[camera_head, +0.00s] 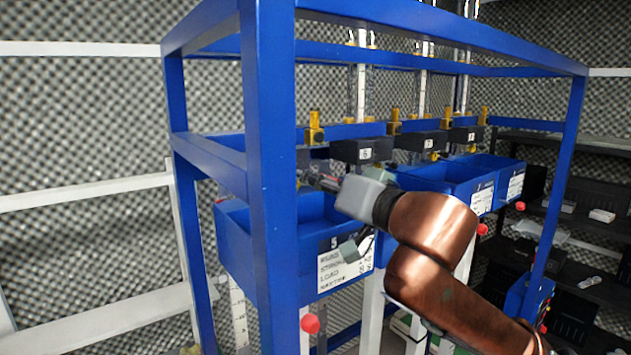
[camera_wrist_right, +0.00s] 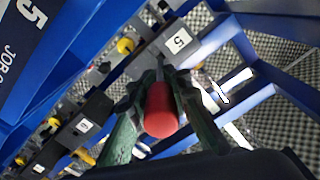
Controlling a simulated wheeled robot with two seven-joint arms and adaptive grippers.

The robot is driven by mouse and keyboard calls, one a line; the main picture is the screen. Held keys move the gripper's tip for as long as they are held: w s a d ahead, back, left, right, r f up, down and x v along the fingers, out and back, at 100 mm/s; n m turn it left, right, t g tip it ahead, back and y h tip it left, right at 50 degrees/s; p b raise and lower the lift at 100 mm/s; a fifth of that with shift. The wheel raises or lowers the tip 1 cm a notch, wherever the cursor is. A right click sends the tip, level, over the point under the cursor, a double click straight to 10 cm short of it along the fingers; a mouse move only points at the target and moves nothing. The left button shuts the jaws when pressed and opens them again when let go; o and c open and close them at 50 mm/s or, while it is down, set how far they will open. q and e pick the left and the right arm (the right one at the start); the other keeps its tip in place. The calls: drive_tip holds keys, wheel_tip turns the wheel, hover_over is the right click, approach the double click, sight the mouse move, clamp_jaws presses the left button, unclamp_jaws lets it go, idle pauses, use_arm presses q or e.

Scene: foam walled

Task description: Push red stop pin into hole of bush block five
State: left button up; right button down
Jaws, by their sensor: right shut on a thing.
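My right gripper (camera_wrist_right: 158,92) is shut on the red stop pin (camera_wrist_right: 161,112), with a finger on each side of it. Bush block five (camera_wrist_right: 178,42), dark with a white "5" label, is just beyond the fingertips in the wrist view. I cannot tell whether the pin touches the block or is in its hole. In the head view my right gripper (camera_head: 322,180) is small and partly hidden near the blue front post. My left gripper is not in view.
A blue frame post (camera_head: 270,170) stands close to my right gripper. Blue bins (camera_head: 235,245) sit below the row of blocks. Another dark block (camera_head: 350,151) is to the right, with yellow fittings (camera_head: 314,128) above. Dark shelves (camera_head: 590,230) stand at right.

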drive_tip(key=shift+w+a, duration=0.25)
drive_tip(key=shift+w, duration=0.05)
idle(0.6)
drive_tip(key=shift+w+a+p, duration=0.2)
drive_tip(key=shift+w+p, duration=0.1)
drive_tip(key=shift+p+x, duration=1.65)
drive_tip(key=shift+x, duration=2.2)
drive_tip(key=c, duration=1.7)
unclamp_jaws()
drive_tip(key=v, duration=1.2)
drive_tip(key=shift+c, duration=0.7)
